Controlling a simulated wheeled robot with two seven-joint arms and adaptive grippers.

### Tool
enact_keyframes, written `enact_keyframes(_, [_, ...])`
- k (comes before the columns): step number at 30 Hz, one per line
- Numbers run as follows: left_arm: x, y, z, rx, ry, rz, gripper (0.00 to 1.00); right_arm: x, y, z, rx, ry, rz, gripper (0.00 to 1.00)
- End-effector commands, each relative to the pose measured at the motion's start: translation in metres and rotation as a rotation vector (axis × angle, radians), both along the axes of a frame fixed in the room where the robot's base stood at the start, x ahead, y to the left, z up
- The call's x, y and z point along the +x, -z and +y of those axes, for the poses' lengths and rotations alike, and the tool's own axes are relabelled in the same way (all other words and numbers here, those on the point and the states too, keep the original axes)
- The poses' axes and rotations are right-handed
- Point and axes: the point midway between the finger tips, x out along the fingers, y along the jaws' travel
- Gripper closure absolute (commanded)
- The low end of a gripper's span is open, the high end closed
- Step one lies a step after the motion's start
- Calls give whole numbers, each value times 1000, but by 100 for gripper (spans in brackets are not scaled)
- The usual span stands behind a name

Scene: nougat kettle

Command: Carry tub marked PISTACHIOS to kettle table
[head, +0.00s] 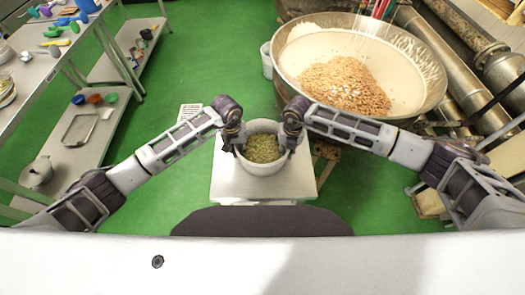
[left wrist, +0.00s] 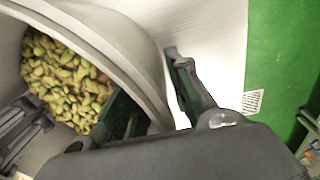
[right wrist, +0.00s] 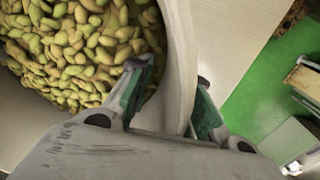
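A pale round tub (head: 276,126) filled with green-yellow nuts stands upright on a small white table (head: 230,188). No marking is readable on it. My left gripper (head: 238,148) is at its left rim and my right gripper (head: 289,148) at its right rim. In the left wrist view, the fingers straddle the tub wall (left wrist: 138,48), one inside and one outside, with a gap beside the outer finger. In the right wrist view, the fingers also straddle the wall (right wrist: 181,70), with space beside the pads. Both look open around the rim. The fingertips inside are partly hidden.
A large kettle (head: 425,75) with white mass and a heap of nuts stands at the back right. A long table (head: 30,75) with scoops and small items is at the left, with a lower shelf (head: 70,160). Green floor lies clear between.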

Motion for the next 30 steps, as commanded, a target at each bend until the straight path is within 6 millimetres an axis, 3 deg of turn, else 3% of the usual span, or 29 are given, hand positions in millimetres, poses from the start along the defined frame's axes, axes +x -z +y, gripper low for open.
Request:
enact_keyframes(4, [0,0,0,0,0,0,100,0,0,0,0,0,0,100])
enact_keyframes(30, [2,-4,1,1,-3,-3,100,-1,-4,0,0,-2,1,100])
